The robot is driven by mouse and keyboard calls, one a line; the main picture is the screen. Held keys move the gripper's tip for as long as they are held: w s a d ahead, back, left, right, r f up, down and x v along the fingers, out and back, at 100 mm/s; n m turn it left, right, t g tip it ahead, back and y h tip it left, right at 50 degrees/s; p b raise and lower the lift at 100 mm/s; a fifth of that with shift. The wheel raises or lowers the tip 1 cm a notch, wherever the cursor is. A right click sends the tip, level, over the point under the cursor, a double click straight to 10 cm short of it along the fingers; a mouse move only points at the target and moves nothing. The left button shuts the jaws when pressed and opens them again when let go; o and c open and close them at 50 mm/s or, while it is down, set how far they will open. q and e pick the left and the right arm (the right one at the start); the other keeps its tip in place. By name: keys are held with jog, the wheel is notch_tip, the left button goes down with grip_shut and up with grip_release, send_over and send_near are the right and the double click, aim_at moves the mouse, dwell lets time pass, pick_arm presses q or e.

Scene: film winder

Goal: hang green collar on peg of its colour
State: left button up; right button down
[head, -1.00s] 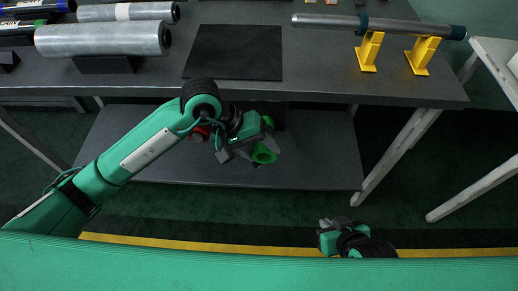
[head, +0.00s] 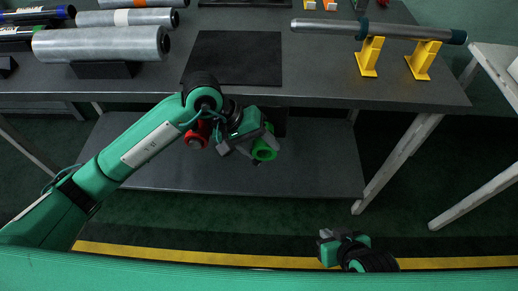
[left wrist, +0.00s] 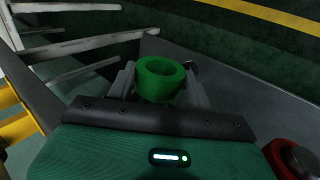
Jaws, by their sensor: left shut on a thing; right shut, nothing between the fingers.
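The green collar (head: 270,143) is a short thick ring held between the fingers of my left gripper (head: 258,153), in front of the table's front edge and over the lower shelf. In the left wrist view the collar (left wrist: 158,92) sits between the two grey fingers with its round opening showing. A red round part (head: 195,138) shows just left of my left gripper; it also shows at the lower right of the left wrist view (left wrist: 288,158). I cannot make out a green peg. My right gripper (head: 326,247) is shut and empty, low near the yellow floor line.
The table (head: 330,85) carries a metal roller (head: 390,31) on yellow stands (head: 369,57) at the right. A dark mat (head: 233,58) lies in the middle and large film rolls (head: 100,44) lie at the left. A white frame (head: 480,190) stands at the right.

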pick_arm(q)
jog(key=shift+w, duration=0.15)
dwell(0.4)
jog(key=shift+b, duration=0.6)
jog(key=shift+b, duration=0.55)
jog(key=shift+w+b, duration=0.65)
jog(key=shift+w, duration=0.55)
jog(key=o, duration=1.1)
